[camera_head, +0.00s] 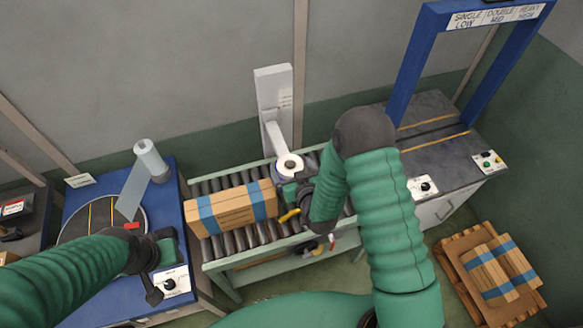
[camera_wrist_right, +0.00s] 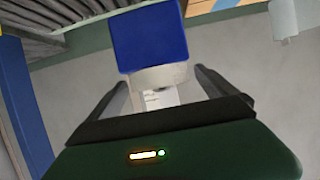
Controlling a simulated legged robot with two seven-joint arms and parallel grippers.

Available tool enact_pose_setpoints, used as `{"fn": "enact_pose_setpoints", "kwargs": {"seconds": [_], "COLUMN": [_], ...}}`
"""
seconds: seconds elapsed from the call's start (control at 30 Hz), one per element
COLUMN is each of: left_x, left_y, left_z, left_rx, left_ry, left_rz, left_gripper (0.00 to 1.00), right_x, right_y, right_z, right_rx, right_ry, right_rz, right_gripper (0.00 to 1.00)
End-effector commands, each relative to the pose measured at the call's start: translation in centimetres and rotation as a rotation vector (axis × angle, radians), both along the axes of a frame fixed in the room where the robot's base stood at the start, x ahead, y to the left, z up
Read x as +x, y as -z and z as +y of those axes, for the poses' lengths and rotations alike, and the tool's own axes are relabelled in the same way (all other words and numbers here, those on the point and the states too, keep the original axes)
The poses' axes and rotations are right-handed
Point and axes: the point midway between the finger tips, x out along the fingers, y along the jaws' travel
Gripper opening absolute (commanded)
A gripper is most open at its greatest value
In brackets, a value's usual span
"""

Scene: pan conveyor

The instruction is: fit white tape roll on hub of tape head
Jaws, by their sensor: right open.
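The white tape roll (camera_head: 289,163), with a brown core, shows at the lower end of the tape head's pale arm (camera_head: 277,138), beside its upright post (camera_head: 272,92). I cannot tell how far it sits on the hub, which is hidden. My right gripper (camera_head: 287,188) is just in front of the roll. In the right wrist view the open fingers of my right gripper (camera_wrist_right: 163,82) stand either side of a white round part (camera_wrist_right: 160,76), below a blue block (camera_wrist_right: 149,36). My left gripper (camera_head: 157,265) is far left, near the blue table; its fingers are unclear.
A brown carton (camera_head: 232,209) with blue bands lies on the roller conveyor (camera_head: 243,240), left of my right gripper. A blue table (camera_head: 177,222) with a round turntable stands left. A blue arch (camera_head: 404,75) and dark bench (camera_head: 440,150) stand right. A pallet (camera_head: 459,249) holds flat cartons.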

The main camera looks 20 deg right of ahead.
Motion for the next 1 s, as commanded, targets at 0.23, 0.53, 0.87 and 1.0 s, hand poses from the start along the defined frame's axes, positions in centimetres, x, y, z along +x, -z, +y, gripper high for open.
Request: {"fn": "enact_pose_setpoints", "kwargs": {"seconds": [0.23,0.53,0.87,1.0], "left_x": [0.0,0.0,0.0,0.0], "left_y": [0.3,1.2,-6.4,-9.0], "left_z": [0.0,0.0,0.0,0.0], "left_rx": [0.000,0.000,0.000,0.000], "left_ry": [0.000,0.000,0.000,0.000], "left_rz": [0.000,0.000,-0.001,0.000], "left_gripper": [0.36,0.36,0.36,0.36], "right_x": [-0.8,-6.8,-11.3,-13.6], "right_y": [-0.1,-2.7,-5.7,-6.4], "right_z": [0.0,-0.2,-0.4,-0.5], "right_rx": [0.000,-0.001,0.001,0.000], "right_ry": [0.000,0.000,-0.001,0.000], "right_rz": [0.002,0.003,0.010,0.009], "right_gripper": [0.96,0.96,0.96,0.96]}}
